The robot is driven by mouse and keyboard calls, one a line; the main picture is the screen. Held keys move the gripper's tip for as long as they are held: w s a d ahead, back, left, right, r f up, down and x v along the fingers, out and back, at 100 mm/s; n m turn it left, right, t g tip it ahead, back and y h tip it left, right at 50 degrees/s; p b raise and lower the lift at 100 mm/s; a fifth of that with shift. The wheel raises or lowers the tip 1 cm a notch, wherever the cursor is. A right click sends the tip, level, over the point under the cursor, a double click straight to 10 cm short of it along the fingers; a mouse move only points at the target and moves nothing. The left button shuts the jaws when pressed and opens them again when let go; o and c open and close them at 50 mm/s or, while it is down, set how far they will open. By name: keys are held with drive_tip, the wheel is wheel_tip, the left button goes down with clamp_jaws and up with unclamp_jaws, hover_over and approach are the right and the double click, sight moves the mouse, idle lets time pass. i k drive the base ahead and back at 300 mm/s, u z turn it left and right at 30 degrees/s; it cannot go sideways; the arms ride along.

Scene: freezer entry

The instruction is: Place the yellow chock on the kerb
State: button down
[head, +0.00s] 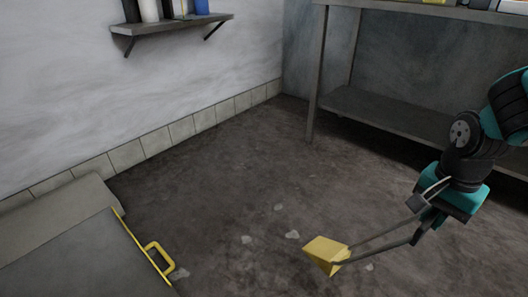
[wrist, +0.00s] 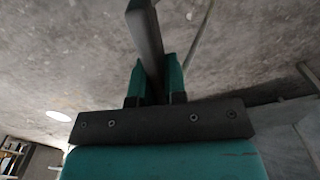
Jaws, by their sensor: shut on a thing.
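The yellow chock (head: 327,254) is a small wedge-like block at the end of a long grey handle with two rods, low in the head view. My gripper (head: 430,210) is shut on the handle, to the upper right of the block. The wrist view shows the teal fingers (wrist: 155,75) clamped on the dark grey handle bar (wrist: 147,35); the yellow block is out of that view. The chock appears over the floor, and I cannot tell whether it touches. A pale tiled band (head: 155,138) runs along the wall foot; I cannot tell whether it is the kerb.
A grey slab (head: 75,255) with a yellow handle (head: 158,255) lies at the lower left. A metal shelf unit (head: 385,113) stands at the back right. A wall shelf (head: 170,27) holds bottles. The middle floor (head: 220,190) is clear apart from small pale patches.

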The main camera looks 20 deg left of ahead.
sight(62, 202)
drive_tip(key=z, duration=0.7)
drive_tip(key=k, duration=0.95)
drive_tip(key=z, duration=0.55)
drive_tip(key=i, duration=1.3)
drive_tip(key=u, duration=0.75)
drive_tip(key=i, duration=1.4)
drive_tip(key=u, duration=0.9)
drive_tip(key=i, duration=1.55)
drive_tip(key=u, duration=1.15)
drive_tip(key=i, duration=1.3)
drive_tip(key=u, duration=1.45)
drive_tip(key=i, duration=1.25)
drive_tip(key=u, duration=0.9)
drive_tip(key=i, duration=0.55)
drive_tip(key=u, duration=0.1)
